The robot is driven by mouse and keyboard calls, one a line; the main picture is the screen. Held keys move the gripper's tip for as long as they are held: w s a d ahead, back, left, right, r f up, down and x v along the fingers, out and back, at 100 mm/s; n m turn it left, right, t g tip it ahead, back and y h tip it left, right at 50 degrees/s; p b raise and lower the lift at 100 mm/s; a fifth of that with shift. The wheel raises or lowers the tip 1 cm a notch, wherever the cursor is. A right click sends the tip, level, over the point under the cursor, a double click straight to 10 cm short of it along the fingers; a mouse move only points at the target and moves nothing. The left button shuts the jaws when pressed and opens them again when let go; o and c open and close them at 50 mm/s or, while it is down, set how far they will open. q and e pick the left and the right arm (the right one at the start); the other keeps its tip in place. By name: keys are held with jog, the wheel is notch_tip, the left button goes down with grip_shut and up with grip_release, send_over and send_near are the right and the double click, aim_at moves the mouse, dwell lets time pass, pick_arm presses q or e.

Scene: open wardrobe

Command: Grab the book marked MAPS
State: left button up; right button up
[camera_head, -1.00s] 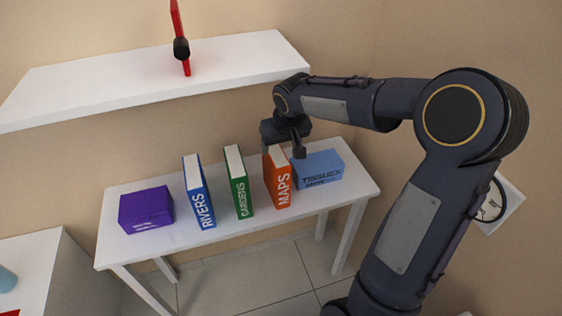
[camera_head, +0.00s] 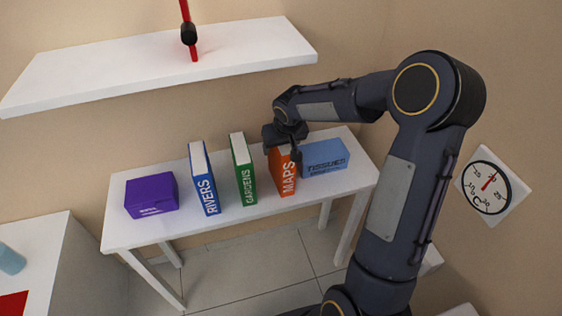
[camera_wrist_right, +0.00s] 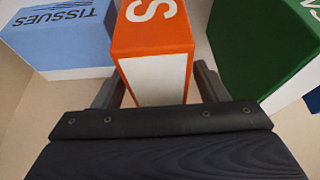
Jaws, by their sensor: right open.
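The orange book marked MAPS (camera_head: 283,175) stands upright on the white table, between the green book and the blue tissues box. My right gripper (camera_head: 283,148) is at the top of this book. In the right wrist view the orange book (camera_wrist_right: 152,45) lies between the two fingers of the right gripper (camera_wrist_right: 158,88), one on each side. The jaws are open, with a small gap visible beside the book. My left gripper is not in view.
The green GARDENS book (camera_head: 243,170) stands close on the left and the blue TISSUES box (camera_head: 325,160) close on the right. The blue RIVERS book (camera_head: 204,180) and a purple box (camera_head: 151,195) are further left. A white shelf (camera_head: 130,75) hangs above the white table (camera_head: 250,215).

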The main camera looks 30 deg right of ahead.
jog(key=shift+f+b, duration=0.25)
jog(key=shift+b, duration=0.1)
dwell(0.5)
grip_shut()
